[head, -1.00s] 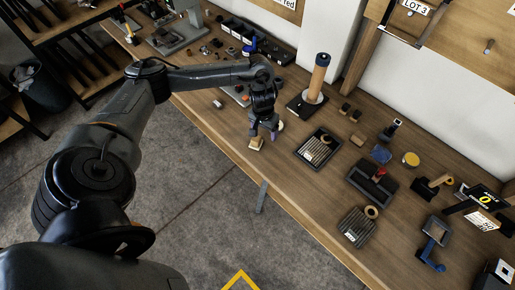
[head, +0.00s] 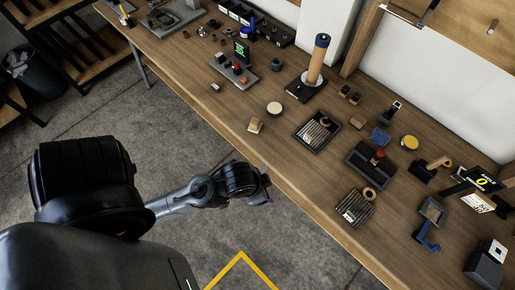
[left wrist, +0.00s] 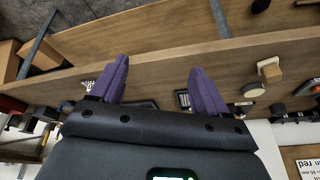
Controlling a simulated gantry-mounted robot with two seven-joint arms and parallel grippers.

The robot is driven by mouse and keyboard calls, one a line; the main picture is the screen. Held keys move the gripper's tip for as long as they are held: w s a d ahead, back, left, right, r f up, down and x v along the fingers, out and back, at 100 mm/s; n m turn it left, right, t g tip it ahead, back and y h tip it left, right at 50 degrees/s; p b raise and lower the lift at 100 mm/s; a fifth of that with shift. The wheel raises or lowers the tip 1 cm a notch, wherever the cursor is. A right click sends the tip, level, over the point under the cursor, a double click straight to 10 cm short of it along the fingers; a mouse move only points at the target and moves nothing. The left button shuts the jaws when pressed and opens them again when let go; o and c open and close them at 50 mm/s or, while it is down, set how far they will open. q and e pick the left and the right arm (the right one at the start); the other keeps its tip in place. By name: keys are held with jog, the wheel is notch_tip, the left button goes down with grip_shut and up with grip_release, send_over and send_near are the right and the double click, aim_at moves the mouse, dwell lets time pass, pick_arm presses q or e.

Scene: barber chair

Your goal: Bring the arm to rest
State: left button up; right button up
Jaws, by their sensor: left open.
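My left gripper shows in the left wrist view (left wrist: 157,68) as two purple fingers spread wide apart with nothing between them. In the head view my left arm is drawn in, and its far end stands at the bench's near edge; the fingers cannot be made out there. The wooden workbench (head: 310,178) runs diagonally across the head view. A small tan block (head: 255,125) sits near the front edge, a short way beyond the arm's end, with a pale round disc (head: 274,108) behind it. My right gripper is not in view.
A slotted tray (head: 318,131), a dark tray with a red knob (head: 371,164) and a ribbed grey block (head: 355,207) stand on the bench. Grey floor (head: 190,125) is open in front of the bench.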

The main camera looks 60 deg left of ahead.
pick_arm(q)
jog(key=shift+s+a, duration=0.3)
jog(key=shift+s, duration=0.3)
notch_tip(320, 180, up, 24)
jog(key=p, duration=2.4)
jog(key=shift+f, duration=0.1)
